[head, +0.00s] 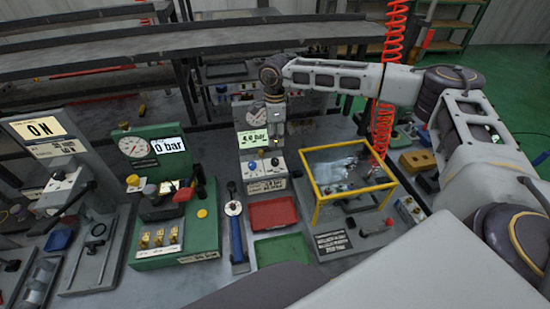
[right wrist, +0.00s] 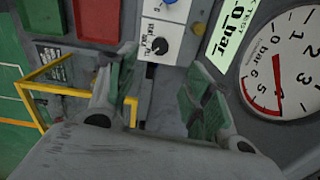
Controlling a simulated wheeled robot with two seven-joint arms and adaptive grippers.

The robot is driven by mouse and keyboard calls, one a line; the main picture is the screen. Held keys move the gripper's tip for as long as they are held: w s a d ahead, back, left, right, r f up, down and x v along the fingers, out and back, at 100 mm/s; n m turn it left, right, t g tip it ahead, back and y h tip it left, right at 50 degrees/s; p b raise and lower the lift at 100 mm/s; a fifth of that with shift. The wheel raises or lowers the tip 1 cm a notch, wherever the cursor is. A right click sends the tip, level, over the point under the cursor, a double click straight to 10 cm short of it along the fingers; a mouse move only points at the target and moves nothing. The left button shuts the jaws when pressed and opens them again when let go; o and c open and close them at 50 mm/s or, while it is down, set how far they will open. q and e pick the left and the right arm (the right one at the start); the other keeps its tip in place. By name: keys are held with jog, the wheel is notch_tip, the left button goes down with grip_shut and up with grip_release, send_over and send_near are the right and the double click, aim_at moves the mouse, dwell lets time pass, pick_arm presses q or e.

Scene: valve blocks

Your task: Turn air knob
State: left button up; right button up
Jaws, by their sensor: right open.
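A pale test station (head: 242,150) stands mid-table with a round gauge and a green display reading about 4.0 bar. Its white control panel (head: 265,170) carries small knobs. In the right wrist view a black knob (right wrist: 158,46) sits on this panel, with a blue knob (right wrist: 168,2) at the top edge. I cannot tell which is the air knob. My right gripper (head: 275,128) points down in front of the station, above the panel. In the right wrist view its green-padded fingers (right wrist: 163,92) are apart with nothing between them. My left gripper is not seen.
A green station (head: 160,220) reading 0 bar stands to the left. A red tray (head: 272,212) and a green tray (head: 282,250) lie in front. A yellow-framed box (head: 318,200) stands right, near a red coiled hose (head: 383,125). The large gauge (right wrist: 280,65) is close to my right gripper.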

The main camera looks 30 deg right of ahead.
aim_at(275, 160)
notch_tip(275, 160, down, 12)
jog(key=shift+r+p, duration=0.1)
jog(key=shift+p, duration=0.8)
jog(key=c, duration=1)
